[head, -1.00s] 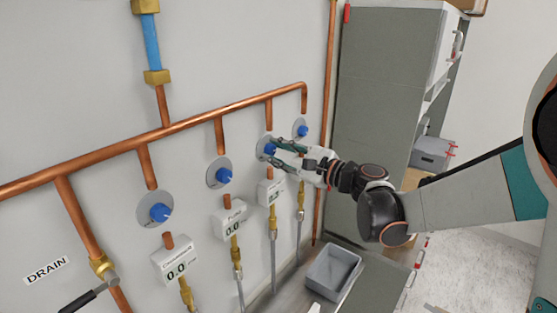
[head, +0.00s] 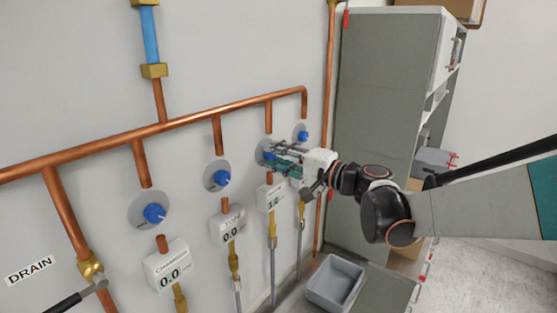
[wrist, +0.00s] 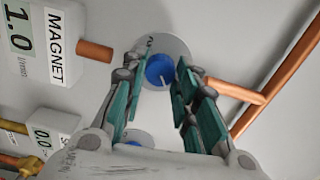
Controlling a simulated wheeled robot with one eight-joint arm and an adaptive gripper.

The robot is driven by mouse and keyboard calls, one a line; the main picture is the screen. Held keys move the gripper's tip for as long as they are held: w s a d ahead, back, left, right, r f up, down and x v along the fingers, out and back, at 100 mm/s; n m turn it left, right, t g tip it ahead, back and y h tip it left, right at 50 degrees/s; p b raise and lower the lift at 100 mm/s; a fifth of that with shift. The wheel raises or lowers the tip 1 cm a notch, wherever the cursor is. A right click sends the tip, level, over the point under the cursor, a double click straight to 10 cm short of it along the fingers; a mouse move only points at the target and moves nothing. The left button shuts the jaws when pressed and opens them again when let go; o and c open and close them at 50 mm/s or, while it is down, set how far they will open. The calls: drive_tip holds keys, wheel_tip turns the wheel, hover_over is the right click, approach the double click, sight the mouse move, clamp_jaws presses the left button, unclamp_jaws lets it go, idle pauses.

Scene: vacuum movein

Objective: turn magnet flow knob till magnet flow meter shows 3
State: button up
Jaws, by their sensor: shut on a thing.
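The magnet flow knob (wrist: 158,68) is a blue knob with a white pointer line on a round grey dial plate. My gripper (wrist: 157,78) has its teal-padded fingers on either side of it and is shut on it. In the head view my gripper (head: 270,153) reaches the wall from the right, and its fingers partly hide the knob. The magnet flow meter (wrist: 28,35), a white box labelled MAGNET, reads 1.0 in the wrist view. It also shows below the knob in the head view (head: 271,198), where its digits are small.
Other blue knobs stand on the wall: one close at the right (head: 302,135), two at the left (head: 221,178) (head: 154,213). Two left meters read 0.0. Copper pipes (head: 180,128) run above. A grey cabinet (head: 383,120) stands right; a grey bin (head: 335,283) sits below.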

drive_tip(key=shift+n, duration=0.6)
drive_tip(key=o, duration=1.1)
drive_tip(key=shift+c, duration=0.2)
drive_tip(key=v, duration=1.2)
